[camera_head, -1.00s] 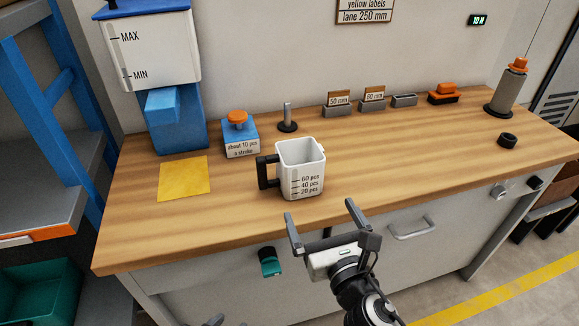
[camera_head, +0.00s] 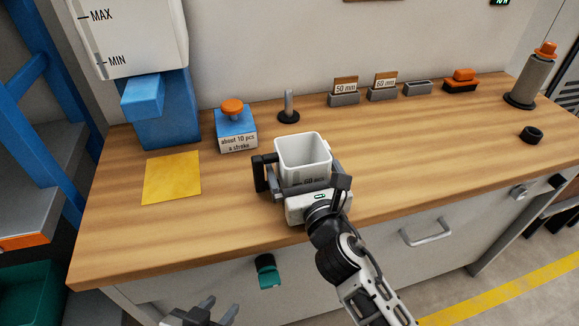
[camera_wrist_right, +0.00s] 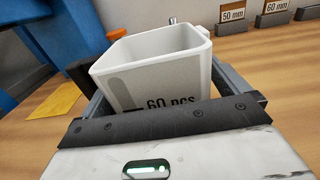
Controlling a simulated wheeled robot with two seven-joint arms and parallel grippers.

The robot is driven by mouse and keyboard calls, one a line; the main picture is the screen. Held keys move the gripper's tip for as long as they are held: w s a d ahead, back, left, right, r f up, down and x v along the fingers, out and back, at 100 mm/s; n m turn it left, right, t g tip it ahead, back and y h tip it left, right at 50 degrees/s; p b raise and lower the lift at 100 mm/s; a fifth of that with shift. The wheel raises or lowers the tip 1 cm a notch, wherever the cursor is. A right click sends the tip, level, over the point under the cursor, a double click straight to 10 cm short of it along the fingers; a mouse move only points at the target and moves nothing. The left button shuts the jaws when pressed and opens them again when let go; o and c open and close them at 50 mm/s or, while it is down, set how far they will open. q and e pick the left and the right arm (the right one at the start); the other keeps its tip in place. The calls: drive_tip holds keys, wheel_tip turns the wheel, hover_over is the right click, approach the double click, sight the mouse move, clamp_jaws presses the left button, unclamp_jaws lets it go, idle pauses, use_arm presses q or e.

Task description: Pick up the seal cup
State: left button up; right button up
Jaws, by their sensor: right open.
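The seal cup (camera_head: 303,158) is a white, square-topped measuring cup with a black handle (camera_head: 262,173) on its left side and pcs marks on its front. It stands upright on the wooden bench. My right gripper (camera_head: 306,180) is at the cup's front, open, with a finger on either side of the cup. In the right wrist view the cup (camera_wrist_right: 160,72) sits between the fingers; whether they touch it is not clear. My left gripper (camera_head: 208,314) is low at the bottom edge of the head view, empty, below the bench front.
A blue dispenser (camera_head: 165,112) with a white hopper stands at the back left, a yellow sheet (camera_head: 172,177) in front of it. A blue box with an orange knob (camera_head: 235,128) and a grey post (camera_head: 288,106) stand behind the cup.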

drive_tip(key=shift+s, duration=0.1)
drive_tip(key=c, duration=0.9)
drive_tip(key=shift+r, duration=0.1)
